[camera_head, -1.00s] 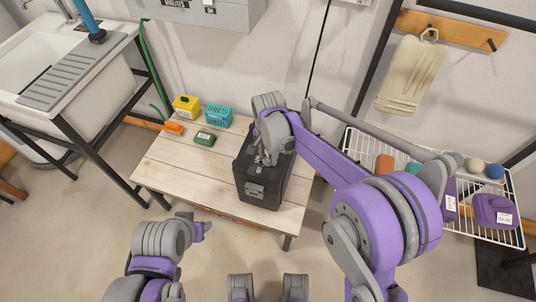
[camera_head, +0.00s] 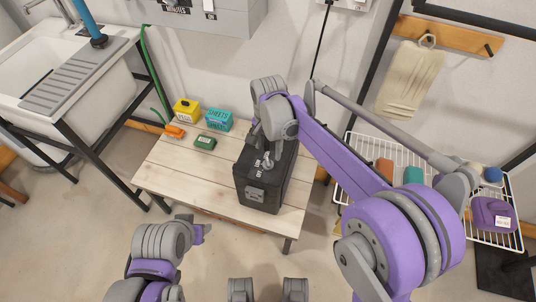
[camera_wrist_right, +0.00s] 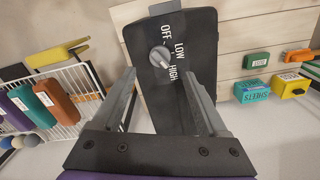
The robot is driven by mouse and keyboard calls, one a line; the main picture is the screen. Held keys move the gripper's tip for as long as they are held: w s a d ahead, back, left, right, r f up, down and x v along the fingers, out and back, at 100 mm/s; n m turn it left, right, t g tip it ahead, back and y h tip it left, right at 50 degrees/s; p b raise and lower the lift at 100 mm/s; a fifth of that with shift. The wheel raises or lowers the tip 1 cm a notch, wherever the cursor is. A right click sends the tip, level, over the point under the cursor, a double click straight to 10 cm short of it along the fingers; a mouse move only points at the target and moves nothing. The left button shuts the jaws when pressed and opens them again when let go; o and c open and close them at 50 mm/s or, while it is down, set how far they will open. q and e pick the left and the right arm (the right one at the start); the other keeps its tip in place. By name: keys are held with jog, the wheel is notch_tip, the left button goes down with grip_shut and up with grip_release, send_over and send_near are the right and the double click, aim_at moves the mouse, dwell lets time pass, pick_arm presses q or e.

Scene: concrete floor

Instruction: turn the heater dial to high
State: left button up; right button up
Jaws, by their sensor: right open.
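The heater (camera_head: 262,190) is a black box on the wooden table; it also fills the top middle of the wrist view (camera_wrist_right: 200,20). Its grey dial (camera_head: 267,161) sits on the top face, beside white OFF, LOW and HIGH labels readable in the wrist view. There the dial (camera_wrist_right: 161,57) shows between my fingers, its knob seeming to slant toward HIGH, though the exact setting is hard to tell. My right gripper (camera_head: 262,137) is open and empty, over the heater's far part; its fingers (camera_wrist_right: 156,66) appear apart from the dial. My left gripper (camera_head: 200,232) is at the lower left, off the table.
The table (camera_head: 165,165) also holds a yellow box (camera_head: 186,110), a teal box (camera_head: 219,120), an orange item (camera_head: 174,131) and a green item (camera_head: 205,142) to the left. A white wire rack (camera_head: 345,160) stands at right, a sink (camera_head: 60,75) at left.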

aim_at(269, 162)
jog(key=shift+r, duration=2.1)
jog(key=s+d+r+n+t+p, duration=0.35)
jog(key=s+d+r+p, duration=0.35)
jog(key=s+d, duration=0.45)
jog(key=s+d+n+t+p, duration=0.2)
jog(key=s+d, duration=0.4)
jog(key=s, duration=0.5)
jog(key=shift+n, duration=0.75)
jog(key=shift+d+f, duration=0.1)
